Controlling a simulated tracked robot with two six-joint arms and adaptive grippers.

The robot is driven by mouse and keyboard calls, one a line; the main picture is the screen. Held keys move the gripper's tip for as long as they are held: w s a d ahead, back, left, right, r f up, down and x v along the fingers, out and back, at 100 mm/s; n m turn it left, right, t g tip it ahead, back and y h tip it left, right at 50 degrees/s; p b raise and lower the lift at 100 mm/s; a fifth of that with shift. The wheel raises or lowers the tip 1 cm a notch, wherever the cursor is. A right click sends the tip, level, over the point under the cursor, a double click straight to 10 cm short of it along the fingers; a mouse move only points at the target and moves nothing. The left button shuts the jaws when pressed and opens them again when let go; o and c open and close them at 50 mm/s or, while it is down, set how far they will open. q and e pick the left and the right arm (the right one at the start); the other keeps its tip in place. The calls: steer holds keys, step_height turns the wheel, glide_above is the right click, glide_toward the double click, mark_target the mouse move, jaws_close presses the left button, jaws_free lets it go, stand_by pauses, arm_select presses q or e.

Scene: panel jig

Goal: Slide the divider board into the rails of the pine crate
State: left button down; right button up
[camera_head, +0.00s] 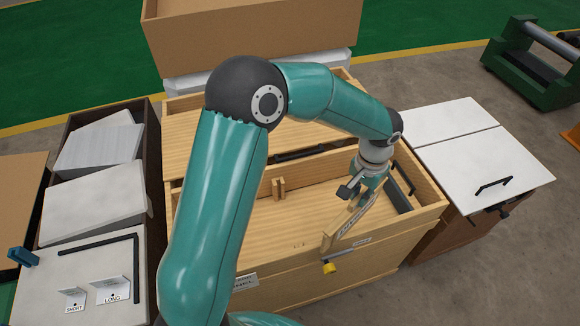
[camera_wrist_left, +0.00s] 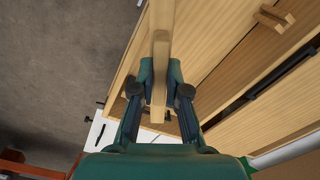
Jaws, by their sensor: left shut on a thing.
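The pine crate (camera_head: 290,283) stands open-topped in the middle of the head view, and its pale wood also fills much of the right side of the left wrist view. A pair of short wooden rails (camera_head: 278,188) stands upright on its far inner wall. My left gripper (camera_head: 352,194) is over the right part of the crate, shut on the divider board (camera_head: 342,228). In the left wrist view the board (camera_wrist_left: 160,45) shows edge-on between the two fingers (camera_wrist_left: 160,82). Whether the board touches the near wall or any rail cannot be told. My right gripper is not in view.
Black handles and a dark strip (camera_head: 402,192) are at the crate's sides. A white-topped cabinet (camera_head: 470,150) stands right, a bin of pale panels (camera_head: 95,200) left, and a cardboard box (camera_head: 250,40) behind.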

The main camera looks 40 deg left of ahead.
arm_select(q)
steer(key=shift+s+a+r, duration=0.1)
steer(key=shift+s+a, duration=0.15)
steer(key=shift+a, duration=0.1)
steer(key=s+a+m+p, duration=0.1)
steer(key=s+a+m, duration=0.2)
steer(key=a+m, duration=0.5)
steer(key=s+a+m+p, duration=0.1)
steer(key=s+a+m, duration=0.2)
steer(key=a+m, duration=0.6)
steer(key=shift+m, duration=3.2)
steer(key=shift+a+r, duration=0.1)
